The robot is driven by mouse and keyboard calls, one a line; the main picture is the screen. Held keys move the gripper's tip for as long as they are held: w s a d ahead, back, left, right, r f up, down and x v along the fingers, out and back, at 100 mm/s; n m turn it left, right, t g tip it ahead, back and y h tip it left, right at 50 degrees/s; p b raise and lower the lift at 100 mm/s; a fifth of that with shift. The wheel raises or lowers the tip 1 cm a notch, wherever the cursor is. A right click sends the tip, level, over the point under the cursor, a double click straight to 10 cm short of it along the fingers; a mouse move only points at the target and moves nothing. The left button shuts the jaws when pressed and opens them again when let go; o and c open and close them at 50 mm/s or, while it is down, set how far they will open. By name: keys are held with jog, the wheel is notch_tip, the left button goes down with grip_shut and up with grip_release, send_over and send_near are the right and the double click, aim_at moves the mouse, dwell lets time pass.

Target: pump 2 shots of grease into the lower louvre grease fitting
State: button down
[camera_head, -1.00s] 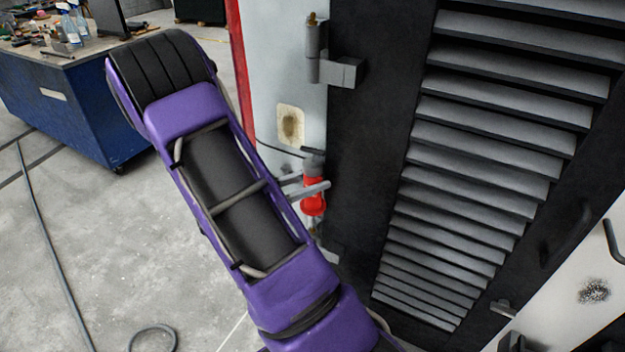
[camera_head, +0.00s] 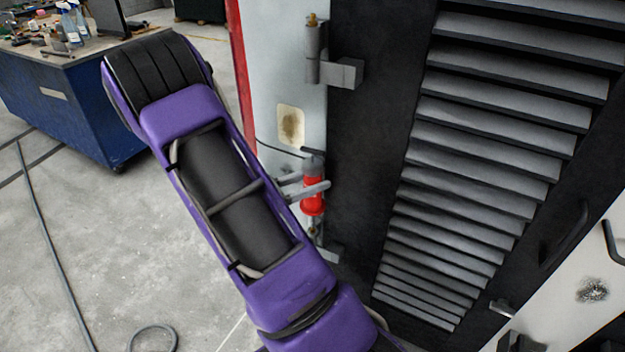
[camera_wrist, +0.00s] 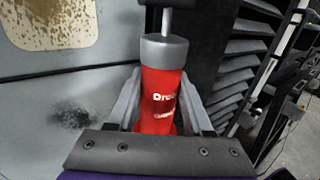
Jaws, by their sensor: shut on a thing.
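A red grease gun (camera_head: 313,197) with a grey cap stands upright beside the black louvred door. It also shows large in the wrist view (camera_wrist: 160,98), with a grey rod above its cap. My gripper (camera_head: 308,188) is shut around its red body, one finger on each side in the wrist view (camera_wrist: 160,108). The gun's lower end points down at the lower hinge (camera_head: 326,252). The lower grease fitting itself is too small or hidden to make out, and I cannot tell whether the nozzle touches it. The upper hinge (camera_head: 314,55) carries a small brass-coloured fitting (camera_head: 311,19).
The louvre slats (camera_head: 480,150) fill the door to the right. A blue workbench (camera_head: 75,105) stands at the back left. A hose (camera_head: 50,240) lies on otherwise open floor.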

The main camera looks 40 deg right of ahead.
aim_at(311, 163)
jog(key=shift+f+b, duration=0.55)
jog(key=shift+f, duration=0.35)
dwell(0.6)
jog(key=shift+r, duration=0.2)
jog(key=shift+r+p, duration=0.7)
jog(key=shift+p, duration=0.1)
jog(key=shift+r, duration=0.1)
dwell(0.3)
jog(key=shift+r+p, duration=1.1)
jog(key=shift+r, duration=1.4)
jog(key=s+a, duration=0.3)
jog(key=a, duration=0.4)
jog(key=shift+a, duration=0.2)
